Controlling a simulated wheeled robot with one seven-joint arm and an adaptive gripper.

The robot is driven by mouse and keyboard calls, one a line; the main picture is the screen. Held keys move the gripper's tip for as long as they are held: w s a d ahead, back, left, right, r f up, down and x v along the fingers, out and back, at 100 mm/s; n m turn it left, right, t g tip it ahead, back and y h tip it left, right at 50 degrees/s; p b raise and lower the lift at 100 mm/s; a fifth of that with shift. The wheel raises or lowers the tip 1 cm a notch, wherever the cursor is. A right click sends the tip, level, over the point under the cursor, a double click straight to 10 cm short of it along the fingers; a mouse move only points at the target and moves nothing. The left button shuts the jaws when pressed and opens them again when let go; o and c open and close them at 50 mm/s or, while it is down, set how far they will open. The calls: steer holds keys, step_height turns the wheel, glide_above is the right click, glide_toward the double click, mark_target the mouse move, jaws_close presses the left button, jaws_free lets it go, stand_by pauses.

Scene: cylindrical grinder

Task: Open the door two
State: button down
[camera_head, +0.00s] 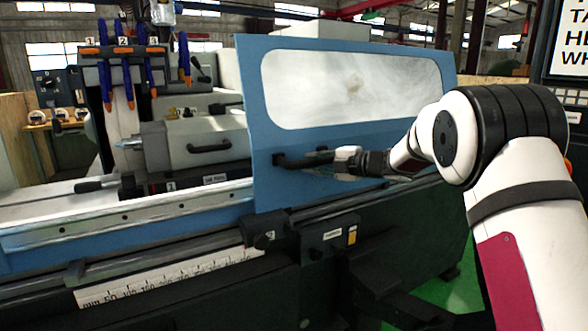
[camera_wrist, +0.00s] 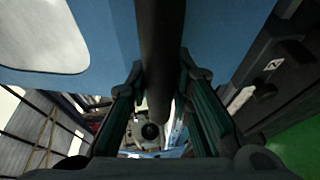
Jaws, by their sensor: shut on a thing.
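The blue sliding door (camera_head: 345,178) with its large clear window stands at the right half of the grinder; the left part of the machine is uncovered. Its black bar handle (camera_head: 298,159) sits low on the door's left side. My gripper (camera_head: 335,159) comes from the right and is shut on the handle. In the wrist view, the dark handle (camera_wrist: 160,60) runs between the two fingers of my gripper (camera_wrist: 160,92), with the blue door (camera_wrist: 225,40) behind it. The fingertips are partly hidden in the head view.
The uncovered left side shows a grey headstock (camera_head: 195,140) and blue-orange coolant hoses (camera_head: 105,80). A ruler strip (camera_head: 165,277) and black control boxes (camera_head: 330,237) line the machine's front. A sign panel (camera_head: 570,50) stands at the right. Green floor (camera_head: 462,292) shows below.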

steer(key=shift+w+d+f, duration=0.1)
steer(key=shift+w+d, duration=0.4)
steer(key=shift+d, duration=0.3)
steer(key=c, duration=1.4)
jaws_free()
steer(key=v, duration=1.2)
